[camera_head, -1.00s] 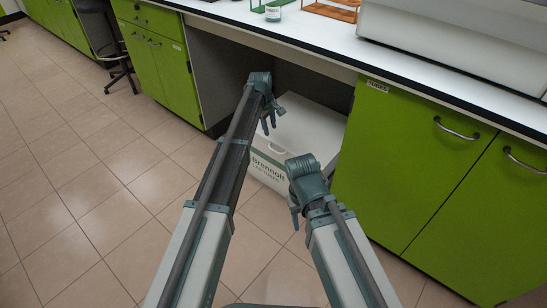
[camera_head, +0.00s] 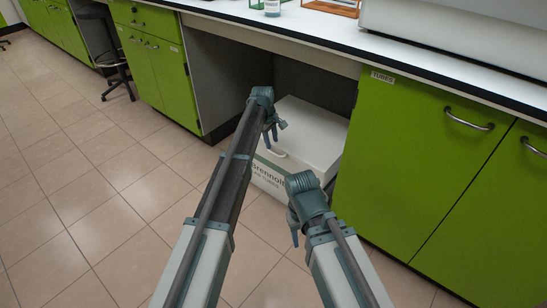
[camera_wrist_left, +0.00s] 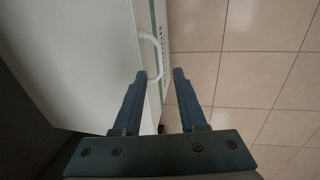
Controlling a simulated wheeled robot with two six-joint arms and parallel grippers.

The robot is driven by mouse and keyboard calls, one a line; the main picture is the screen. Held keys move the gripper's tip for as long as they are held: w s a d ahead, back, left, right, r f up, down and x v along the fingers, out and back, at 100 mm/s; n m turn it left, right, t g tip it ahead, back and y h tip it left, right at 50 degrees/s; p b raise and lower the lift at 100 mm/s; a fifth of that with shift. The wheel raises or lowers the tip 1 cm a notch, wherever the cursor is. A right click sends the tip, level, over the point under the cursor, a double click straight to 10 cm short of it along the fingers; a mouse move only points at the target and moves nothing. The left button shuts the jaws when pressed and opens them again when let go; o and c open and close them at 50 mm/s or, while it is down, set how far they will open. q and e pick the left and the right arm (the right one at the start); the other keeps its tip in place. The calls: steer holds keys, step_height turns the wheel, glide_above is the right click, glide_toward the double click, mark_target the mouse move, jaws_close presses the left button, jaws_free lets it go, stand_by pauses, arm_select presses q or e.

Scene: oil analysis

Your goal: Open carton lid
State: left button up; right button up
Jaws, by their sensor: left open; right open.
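A white carton (camera_head: 310,135) with a green band and "Brennolt" lettering stands on the floor in the open space under the bench. Its lid looks shut. A white handle (camera_wrist_left: 152,52) stands out from the carton's front edge in the left wrist view, and the carton's top (camera_wrist_left: 70,60) fills the left of that view. My left gripper (camera_head: 270,134) is open, above the carton's front left part. In the left wrist view its open fingers (camera_wrist_left: 158,75) point at the handle, with nothing between them. My right gripper (camera_head: 293,232) is open and points down in front of the carton.
Green cabinets with metal handles stand right of the carton (camera_head: 440,180) and left of it (camera_head: 158,75). The white bench top (camera_head: 330,42) overhangs the carton.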

arm_select(q)
step_height(320, 180, down, 6)
steer(key=w+b, duration=0.1)
steer(key=b, duration=0.4)
steer(key=shift+d, duration=0.4)
jaws_close()
stand_by(0.8)
